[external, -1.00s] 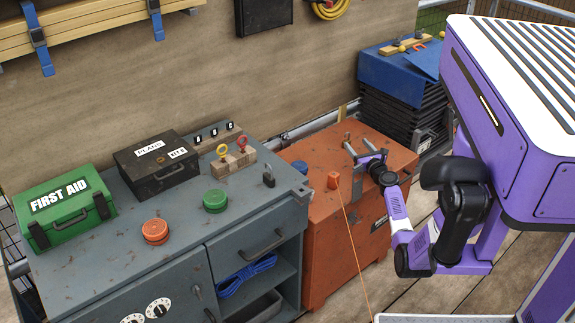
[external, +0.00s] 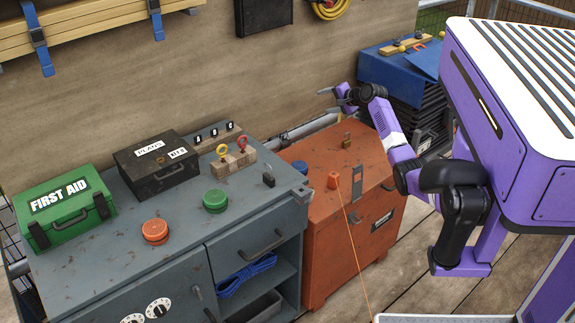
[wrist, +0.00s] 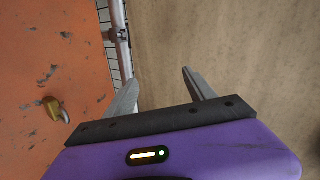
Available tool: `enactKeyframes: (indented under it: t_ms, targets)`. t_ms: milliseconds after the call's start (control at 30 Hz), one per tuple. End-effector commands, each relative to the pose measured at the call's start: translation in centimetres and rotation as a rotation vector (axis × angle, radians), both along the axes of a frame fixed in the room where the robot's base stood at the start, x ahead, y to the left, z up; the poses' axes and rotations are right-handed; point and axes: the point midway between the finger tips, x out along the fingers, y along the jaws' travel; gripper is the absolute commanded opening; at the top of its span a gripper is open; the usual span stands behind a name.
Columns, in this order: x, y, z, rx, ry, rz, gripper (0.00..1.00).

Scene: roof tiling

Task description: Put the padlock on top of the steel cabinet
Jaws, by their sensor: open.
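A small brass padlock (external: 347,140) lies on top of the orange chest (external: 330,165), near its back. It also shows at the left of the wrist view (wrist: 55,108), on the orange lid and outside the jaws. The steel cabinet (external: 110,240) is the grey, worn unit to the left of the chest. My gripper (external: 335,98) is raised above and behind the padlock, near the wooden wall. It is open, and nothing shows between its fingers (wrist: 160,88) in the wrist view.
On the cabinet are a green first aid box (external: 65,208), a black box (external: 157,165), orange (external: 155,232) and green (external: 215,201) round containers, a key block (external: 233,163) and a small dark item (external: 268,180). The cabinet's front right top has bare room.

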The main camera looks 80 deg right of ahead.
Motion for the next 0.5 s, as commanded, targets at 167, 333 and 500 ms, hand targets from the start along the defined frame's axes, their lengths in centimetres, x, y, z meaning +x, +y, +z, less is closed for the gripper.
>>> enactKeyframes:
  t_ms: [167, 333, 500]
  targets:
    - [-4.5, 0.4, -3.0, -0.107, 0.595, 0.276, 0.64]
    - [-8.4, 2.7, -6.7, -0.101, 0.955, 0.560, 0.64]
    - [-9.9, 4.0, -7.7, -0.112, 1.073, 0.731, 0.64]
